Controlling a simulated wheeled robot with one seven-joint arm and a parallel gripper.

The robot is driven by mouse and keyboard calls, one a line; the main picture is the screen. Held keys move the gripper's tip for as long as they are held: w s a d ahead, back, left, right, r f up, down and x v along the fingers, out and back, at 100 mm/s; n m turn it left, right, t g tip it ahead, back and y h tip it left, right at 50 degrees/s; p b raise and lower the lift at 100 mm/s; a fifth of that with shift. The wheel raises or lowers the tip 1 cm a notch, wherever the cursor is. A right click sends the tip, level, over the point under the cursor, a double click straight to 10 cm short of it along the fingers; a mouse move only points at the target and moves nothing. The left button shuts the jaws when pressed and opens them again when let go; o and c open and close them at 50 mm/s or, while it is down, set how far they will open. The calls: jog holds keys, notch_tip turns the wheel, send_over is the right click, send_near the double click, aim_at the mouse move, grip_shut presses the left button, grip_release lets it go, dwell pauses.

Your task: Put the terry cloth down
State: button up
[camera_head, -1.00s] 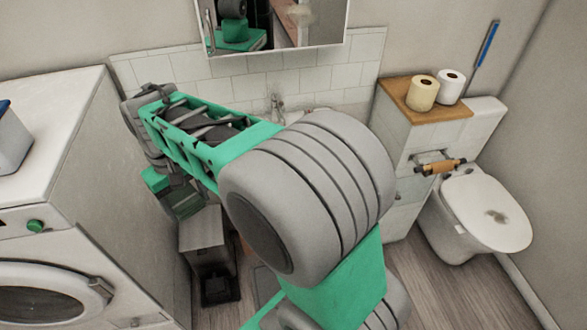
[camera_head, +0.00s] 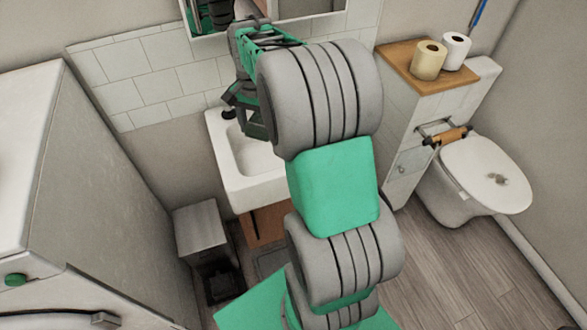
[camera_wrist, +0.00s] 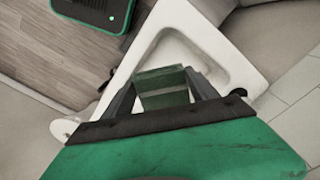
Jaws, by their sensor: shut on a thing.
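The terry cloth (camera_wrist: 163,88) is a folded, muted green block in the wrist view. It sits between the two dark fingers of my gripper (camera_wrist: 160,78), which is shut on it. The white sink (camera_wrist: 225,55) lies below and beyond the cloth in that view. In the head view my gripper (camera_head: 243,105) hangs over the back left part of the sink (camera_head: 240,160). The cloth is hard to make out there, and my arm hides the right side of the sink. I cannot tell the exact height of the cloth above the basin.
A white washing machine (camera_head: 95,200) stands at the left. A grey bin (camera_head: 200,228) is on the floor left of the sink. At the right are a white cabinet with a wooden top (camera_head: 400,68) and a toilet (camera_head: 485,175). A mirror and tiled wall are behind.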

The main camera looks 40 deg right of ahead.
jog(key=d+f+m, duration=0.1)
jog(key=d, duration=0.1)
jog(key=d+f+m, duration=0.1)
jog(key=d+m, duration=0.1)
jog(key=d+f+m, duration=0.1)
jog(key=d, duration=0.2)
jog(key=shift+w+f+m+b, duration=0.15)
jog(key=shift+w+m+b, duration=0.2)
jog(key=shift+w+m, duration=0.05)
jog(key=shift+d+f, duration=0.2)
jog(key=shift+f, duration=0.1)
notch_tip(320, 180, down, 18)
jog(key=p, duration=0.2)
jog(key=shift+a+r+p, duration=0.1)
jog(key=shift+r+p, duration=0.15)
jog(key=shift+p, duration=0.1)
jog(key=shift+f, duration=0.1)
jog(key=o, duration=1.1)
jog(key=shift+f, duration=0.1)
jog(key=shift+c, duration=0.2)
jog(key=shift+o, duration=0.8)
